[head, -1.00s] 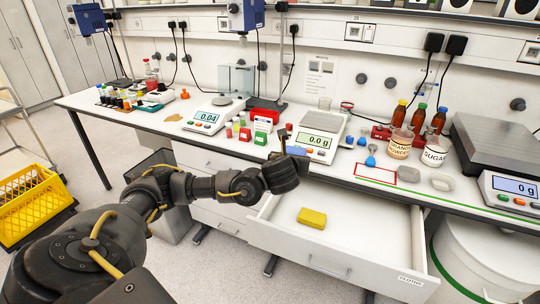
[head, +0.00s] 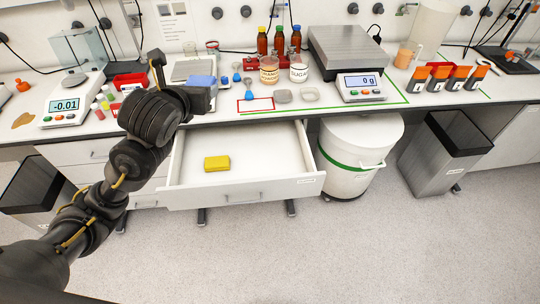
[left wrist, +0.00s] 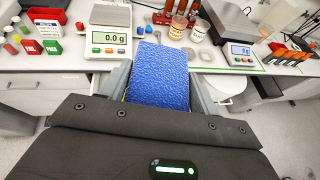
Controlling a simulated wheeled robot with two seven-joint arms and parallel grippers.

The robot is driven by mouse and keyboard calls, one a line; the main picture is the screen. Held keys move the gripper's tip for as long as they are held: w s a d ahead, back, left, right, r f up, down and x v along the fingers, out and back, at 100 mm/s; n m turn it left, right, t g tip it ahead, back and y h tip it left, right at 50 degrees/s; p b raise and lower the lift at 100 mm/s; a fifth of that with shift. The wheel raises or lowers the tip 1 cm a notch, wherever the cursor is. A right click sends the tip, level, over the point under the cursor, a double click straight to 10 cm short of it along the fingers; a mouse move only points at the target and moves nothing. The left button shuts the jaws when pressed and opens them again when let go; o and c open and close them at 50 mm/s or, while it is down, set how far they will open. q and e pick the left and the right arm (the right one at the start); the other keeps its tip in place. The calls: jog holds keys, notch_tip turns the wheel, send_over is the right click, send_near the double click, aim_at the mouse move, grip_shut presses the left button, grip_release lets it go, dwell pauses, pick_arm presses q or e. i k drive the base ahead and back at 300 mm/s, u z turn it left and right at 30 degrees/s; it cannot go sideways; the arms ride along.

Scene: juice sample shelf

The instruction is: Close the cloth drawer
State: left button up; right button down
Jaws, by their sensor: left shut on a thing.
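The cloth drawer (head: 245,193) stands pulled out below the bench, with a small label at the right of its front. A yellow cloth or sponge (head: 217,163) lies inside, left of the middle. My left gripper (head: 203,92) is above the bench's front edge, near the drawer's back left corner. It is shut on a blue textured cloth or sponge (head: 201,81), which fills the space between the fingers (left wrist: 158,78) in the left wrist view. The gripper is apart from the drawer front. My right gripper is in neither view.
The bench holds a scale (head: 68,105), brown bottles (head: 278,40), two labelled jars (head: 299,72), a large balance (head: 350,62) and a red-outlined rectangle (head: 255,104). A white round bin (head: 358,150) stands right of the drawer. The floor in front is clear.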

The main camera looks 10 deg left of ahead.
aim_at(274, 160)
jog(key=u, duration=1.55)
jog(key=k, duration=0.5)
jog(key=z, duration=0.65)
